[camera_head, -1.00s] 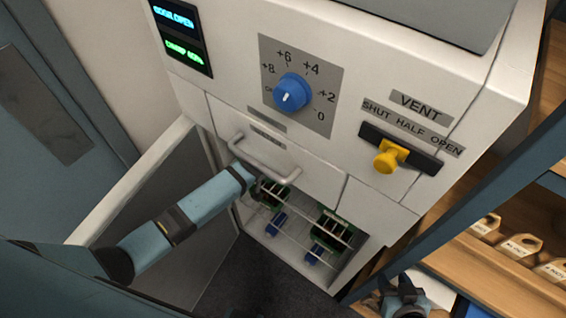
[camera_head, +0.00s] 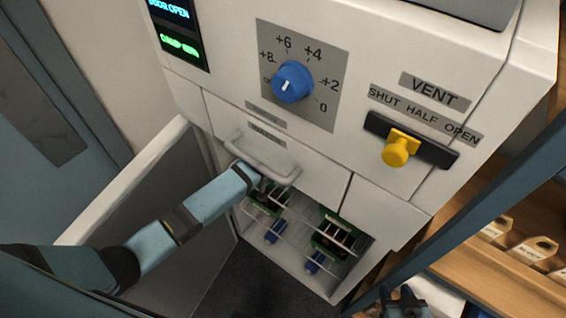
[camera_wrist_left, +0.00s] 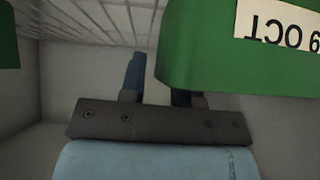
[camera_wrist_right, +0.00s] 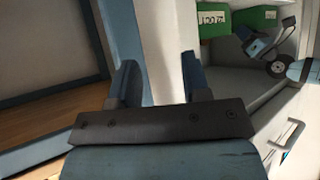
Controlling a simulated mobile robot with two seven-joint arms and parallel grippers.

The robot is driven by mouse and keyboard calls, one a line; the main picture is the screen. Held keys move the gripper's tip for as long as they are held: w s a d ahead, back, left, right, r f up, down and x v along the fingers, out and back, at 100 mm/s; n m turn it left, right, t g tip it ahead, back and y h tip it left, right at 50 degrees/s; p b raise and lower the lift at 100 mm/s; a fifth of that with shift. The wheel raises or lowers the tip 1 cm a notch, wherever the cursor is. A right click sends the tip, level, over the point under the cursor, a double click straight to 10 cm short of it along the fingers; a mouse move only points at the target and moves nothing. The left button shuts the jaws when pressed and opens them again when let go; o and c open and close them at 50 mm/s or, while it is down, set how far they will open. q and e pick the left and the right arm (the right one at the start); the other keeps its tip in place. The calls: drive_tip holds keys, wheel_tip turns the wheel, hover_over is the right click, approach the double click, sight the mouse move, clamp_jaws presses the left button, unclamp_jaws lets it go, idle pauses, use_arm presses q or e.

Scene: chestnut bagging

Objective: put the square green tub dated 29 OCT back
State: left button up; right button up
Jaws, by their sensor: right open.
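A square green tub (camera_wrist_left: 225,60) fills the upper right of the left wrist view, its upside-down label reading "9 OCT" with the start cut off. My left gripper (camera_wrist_left: 155,75) is right beside it; one finger is partly hidden behind the tub and a gap shows between the fingers. In the right wrist view a labelled green tub (camera_wrist_right: 207,31) stands in the cabinet beside my left gripper. In the head view my left arm reaches into the cabinet and its fingers are hidden. My right gripper (camera_head: 402,296) is open and empty, low near the shelves.
The white cabinet (camera_head: 385,205) has its door (camera_head: 150,200) open at left. A blue post (camera_wrist_right: 193,70) stands before my right gripper. Wooden shelves (camera_head: 500,275) at right hold labelled bags.

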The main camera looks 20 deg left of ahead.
use_arm(q)
drive_tip(key=shift+r, duration=0.1)
drive_tip(key=shift+s+r+p, duration=0.1)
drive_tip(key=shift+r+p, duration=0.15)
drive_tip(key=shift+p, duration=0.1)
drive_tip(key=s+a+r+p, duration=0.1)
drive_tip(key=s+r+p, duration=0.2)
drive_tip(key=s, duration=0.7)
drive_tip(key=s+a+r+n+t+p, duration=0.1)
drive_tip(key=s+r+p, duration=0.3)
drive_tip(key=s, duration=0.6)
drive_tip(key=s+a+r+t+p, duration=0.1)
drive_tip(key=s+r+p, duration=0.3)
drive_tip(key=s, duration=0.6)
drive_tip(key=shift+s+r+n, duration=0.15)
drive_tip(key=shift+r+n, duration=0.2)
drive_tip(key=shift+n, duration=0.05)
use_arm(e)
wheel_tip(320, 180, up, 10)
drive_tip(key=shift+d+r+m+h, duration=0.15)
drive_tip(key=shift+d+m+h, duration=0.15)
drive_tip(key=shift+d, duration=0.1)
drive_tip(key=shift+s, duration=0.2)
